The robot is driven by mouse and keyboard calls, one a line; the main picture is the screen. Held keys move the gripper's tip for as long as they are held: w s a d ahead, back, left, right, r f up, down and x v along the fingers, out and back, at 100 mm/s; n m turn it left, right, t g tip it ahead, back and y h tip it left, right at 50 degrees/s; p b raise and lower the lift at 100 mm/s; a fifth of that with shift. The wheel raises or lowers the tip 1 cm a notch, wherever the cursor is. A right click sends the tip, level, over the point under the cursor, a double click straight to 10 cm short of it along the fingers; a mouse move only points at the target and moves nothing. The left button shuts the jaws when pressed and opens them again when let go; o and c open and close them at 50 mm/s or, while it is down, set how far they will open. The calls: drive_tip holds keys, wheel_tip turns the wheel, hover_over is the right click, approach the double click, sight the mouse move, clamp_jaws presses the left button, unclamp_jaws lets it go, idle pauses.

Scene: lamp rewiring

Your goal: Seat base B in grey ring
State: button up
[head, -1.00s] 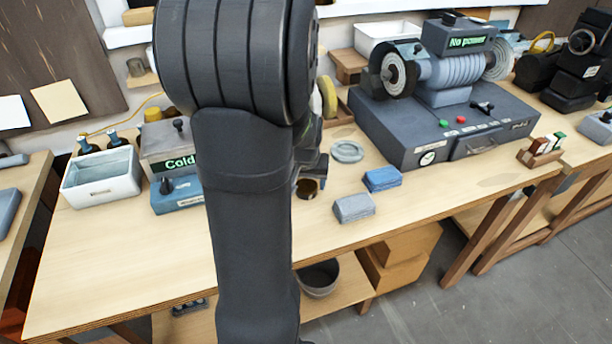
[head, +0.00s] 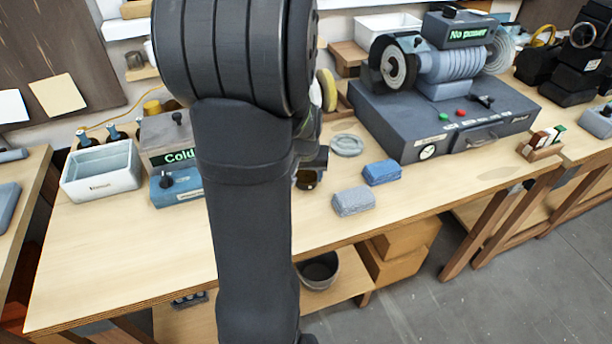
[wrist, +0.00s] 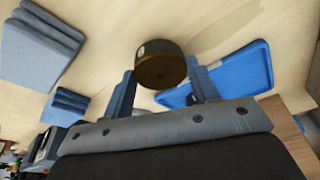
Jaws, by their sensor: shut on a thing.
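A round, dark brass-brown base (wrist: 160,66) with a small pale mark on its side sits between the two blue-grey fingers of my gripper (wrist: 163,80), which is shut on it. I cannot read a letter on it. In the head view the base (head: 307,180) shows low beside my arm, above the bench; my arm hides most of the gripper. The grey ring (head: 347,145) lies flat on the bench, behind and to the right of the base and apart from it. The ring is not clearly visible in the wrist view.
A blue cloth (head: 382,172) and a grey cloth (head: 353,201), both folded, lie right of the base. The dark grinder box (head: 432,150) stands behind them. A blue tray (wrist: 258,70) lies near the gripper. The bench front (head: 110,255) is clear.

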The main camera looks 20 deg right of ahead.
drive_tip(key=shift+w+d+v, duration=0.1)
drive_tip(key=shift+w+v, duration=0.1)
drive_tip(key=shift+v, duration=0.75)
drive_tip(key=shift+w+d+v, duration=0.1)
drive_tip(key=shift+w+v, duration=0.1)
drive_tip(key=shift+v, duration=0.8)
drive_tip(key=shift+r, duration=0.1)
drive_tip(key=d+r, duration=0.3)
drive_tip(key=d, duration=0.8)
drive_tip(key=d+r, duration=0.4)
drive_tip(key=d, duration=0.7)
drive_tip(key=w+a+f, duration=0.1)
drive_tip(key=w+f, duration=0.1)
drive_tip(key=w, duration=0.1)
drive_tip(key=w+a+f, duration=0.2)
drive_tip(key=w, duration=0.2)
drive_tip(key=w+a+f, duration=0.1)
drive_tip(key=w+f, duration=0.2)
drive_tip(key=w, duration=0.1)
drive_tip(key=shift+a+f, duration=0.1)
drive_tip(key=shift+a, duration=0.1)
drive_tip(key=shift+s+a+x, duration=0.1)
drive_tip(key=shift+s+x, duration=0.1)
drive_tip(key=shift+x, duration=0.75)
drive_tip(key=shift+s+a+x, duration=0.1)
drive_tip(key=shift+s+x, duration=0.1)
drive_tip(key=shift+x, duration=0.8)
drive_tip(key=shift+f, duration=0.15)
